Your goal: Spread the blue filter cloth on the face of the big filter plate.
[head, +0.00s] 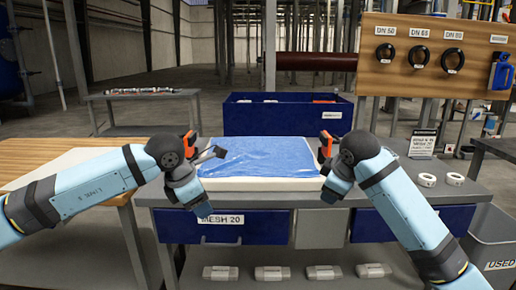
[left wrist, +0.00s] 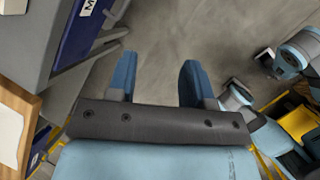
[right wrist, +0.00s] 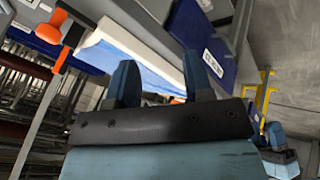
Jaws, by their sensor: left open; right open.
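The blue filter cloth (head: 262,155) lies over the white big filter plate (head: 260,184) on the bench. It covers most of the top face, looks creased at the left, and leaves a white border showing at the front. The plate's edge also shows in the right wrist view (right wrist: 115,43). My left gripper (head: 203,211) is open and empty, pointing down in front of the bench at the plate's left; its fingers are clear in the left wrist view (left wrist: 160,78). My right gripper (head: 330,200) is open and empty at the plate's front right; its fingers show in the right wrist view (right wrist: 163,82).
Orange-handled parts (head: 326,144) stand at the plate's sides, partly hidden by my arms. A blue bin (head: 285,118) stands behind the plate. White rings (head: 427,180) lie on the right of the bench. Blue drawers (head: 262,225) are below the bench top.

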